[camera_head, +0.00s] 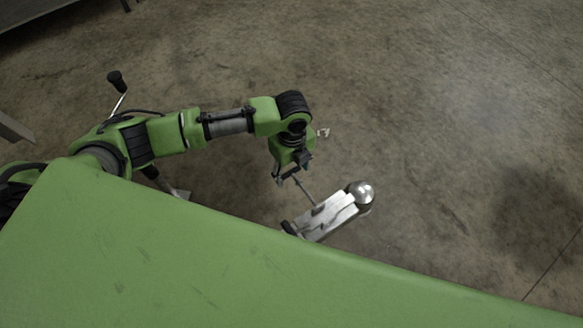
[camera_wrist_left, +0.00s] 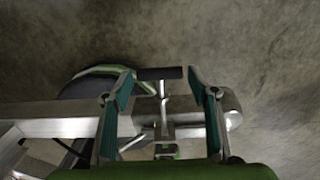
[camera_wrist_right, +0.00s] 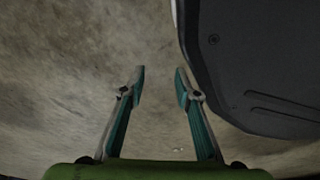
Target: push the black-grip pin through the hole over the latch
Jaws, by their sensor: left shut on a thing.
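My left gripper (camera_head: 294,174) is above the trailer coupler (camera_head: 335,212), which is a pale metal part with a shiny ball (camera_head: 361,193) at its right end. In the left wrist view, the black grip (camera_wrist_left: 160,73) of the pin lies crosswise between the fingertips of my left gripper (camera_wrist_left: 162,76). A thin metal shaft runs from it towards the latch area (camera_wrist_left: 165,125) on the coupler. Whether the pin's tip is in the hole cannot be told. My right gripper (camera_wrist_right: 160,72) is open and empty, seen only in the right wrist view.
A dark panel with rounded edges (camera_wrist_right: 255,60) stands close to the right of my right gripper. Concrete floor (camera_head: 430,110) is clear around the coupler at the right and back. A dark-knobbed crank handle (camera_head: 117,82) rises behind my left arm.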

